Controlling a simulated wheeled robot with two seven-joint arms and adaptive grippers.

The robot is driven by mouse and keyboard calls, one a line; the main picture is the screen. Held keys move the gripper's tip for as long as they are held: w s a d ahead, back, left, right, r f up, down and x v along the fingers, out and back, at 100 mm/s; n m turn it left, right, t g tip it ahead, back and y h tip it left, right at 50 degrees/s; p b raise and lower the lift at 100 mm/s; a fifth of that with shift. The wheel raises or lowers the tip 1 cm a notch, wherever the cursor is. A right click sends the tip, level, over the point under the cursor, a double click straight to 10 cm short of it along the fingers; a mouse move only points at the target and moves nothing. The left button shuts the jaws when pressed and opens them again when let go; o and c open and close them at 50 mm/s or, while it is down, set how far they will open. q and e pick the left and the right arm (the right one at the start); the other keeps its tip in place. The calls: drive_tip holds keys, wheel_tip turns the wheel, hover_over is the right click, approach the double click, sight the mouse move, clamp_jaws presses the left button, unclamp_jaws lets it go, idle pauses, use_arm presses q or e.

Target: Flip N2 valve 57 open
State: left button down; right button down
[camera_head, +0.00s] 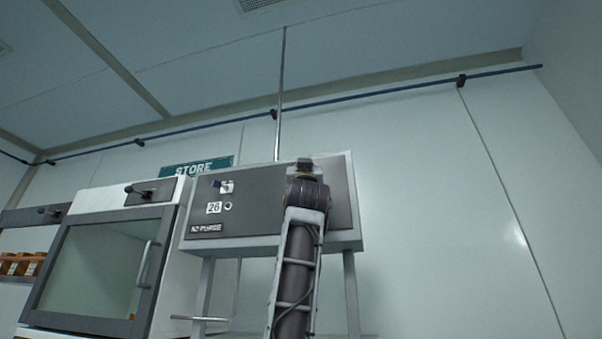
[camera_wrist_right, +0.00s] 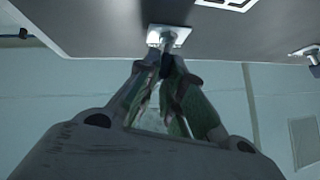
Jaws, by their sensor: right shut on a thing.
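A valve (camera_wrist_right: 168,38) with a pale square base plate and a short metal stem sits on the dark panel in the right wrist view. My right gripper (camera_wrist_right: 166,70) is shut on the valve's dark handle, which is mostly hidden between the fingertips. In the head view my right arm reaches up in front of the grey panel box (camera_head: 255,212), covering the gripped valve. The box carries a "26" label (camera_head: 214,208) and an "N2 PURGE" label (camera_head: 207,229). No number 57 is readable. My left gripper is not in view.
A second valve (camera_wrist_right: 308,52) is at the right edge of the wrist view. The wall to the right is clear.

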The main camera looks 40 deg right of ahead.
drive_tip(key=shift+s+d+n+t+y+b, duration=0.15)
drive_tip(key=shift+n+t+y, duration=0.3)
drive_tip(key=shift+y, duration=0.45)
drive_tip(key=shift+d+n+t+y+b, duration=0.2)
drive_tip(key=shift+n+t+y, duration=0.25)
drive_tip(key=shift+y, duration=0.45)
drive_tip(key=shift+s+d+n+t+y+b, duration=0.15)
drive_tip(key=shift+n+t+y, duration=0.3)
drive_tip(key=shift+y, duration=0.45)
drive_tip(key=shift+t+y, duration=0.25)
drive_tip(key=shift+y, duration=0.15)
drive_tip(key=c, duration=1.5)
unclamp_jaws()
drive_tip(key=shift+c, duration=0.2)
drive_tip(key=shift+f, duration=0.1)
drive_tip(key=v, duration=1.1)
drive_tip(key=shift+s+f, duration=0.3)
drive_tip(key=shift+a, duration=0.1)
